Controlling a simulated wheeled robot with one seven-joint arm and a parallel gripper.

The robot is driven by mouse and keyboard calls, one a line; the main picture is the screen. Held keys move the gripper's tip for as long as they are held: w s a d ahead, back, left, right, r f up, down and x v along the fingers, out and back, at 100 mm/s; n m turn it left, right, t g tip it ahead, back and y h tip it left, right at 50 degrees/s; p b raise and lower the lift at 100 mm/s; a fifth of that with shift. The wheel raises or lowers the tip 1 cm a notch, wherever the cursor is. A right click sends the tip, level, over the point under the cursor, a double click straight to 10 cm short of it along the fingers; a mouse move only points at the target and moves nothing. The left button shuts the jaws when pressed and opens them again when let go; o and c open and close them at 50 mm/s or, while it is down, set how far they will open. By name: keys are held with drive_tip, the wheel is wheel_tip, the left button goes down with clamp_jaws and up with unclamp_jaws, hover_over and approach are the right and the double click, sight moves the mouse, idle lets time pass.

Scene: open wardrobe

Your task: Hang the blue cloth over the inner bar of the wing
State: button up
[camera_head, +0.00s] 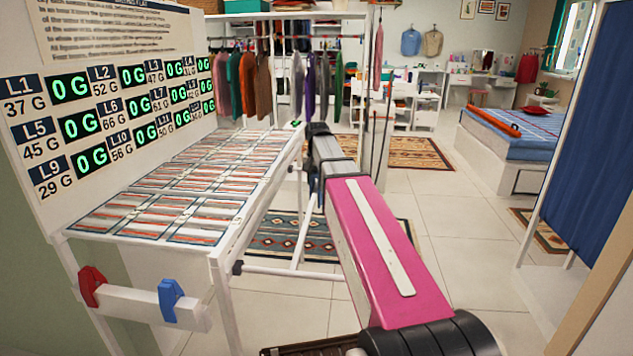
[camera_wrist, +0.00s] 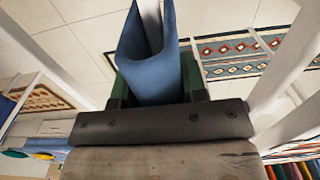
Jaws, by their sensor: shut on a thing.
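The blue cloth (camera_wrist: 155,55) is in the wrist view as a folded band that rises from between the green fingers of my gripper (camera_wrist: 157,85). My gripper is shut on it. The cloth's far end runs out of the top of the picture. In the head view my arm reaches past the right side of the white table, and my gripper is mostly hidden behind its links. White bars (camera_wrist: 285,70) pass close to the right of the cloth in the wrist view. I cannot tell which bar is the inner bar of the wing.
The white table (camera_head: 228,255) carries patterned panels under a board of labels. A red piece (camera_head: 90,285) and a blue piece (camera_head: 170,300) sit on its front rail. Clothes hang behind. A blue curtain (camera_head: 590,150) stands right.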

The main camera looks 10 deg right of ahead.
drive_tip(key=o, duration=1)
drive_tip(key=shift+o, duration=0.2)
wheel_tip(320, 180, up, 10)
drive_tip(key=shift+r, duration=0.4)
drive_tip(key=shift+s+d, duration=0.1)
drive_tip(key=shift+s, duration=0.05)
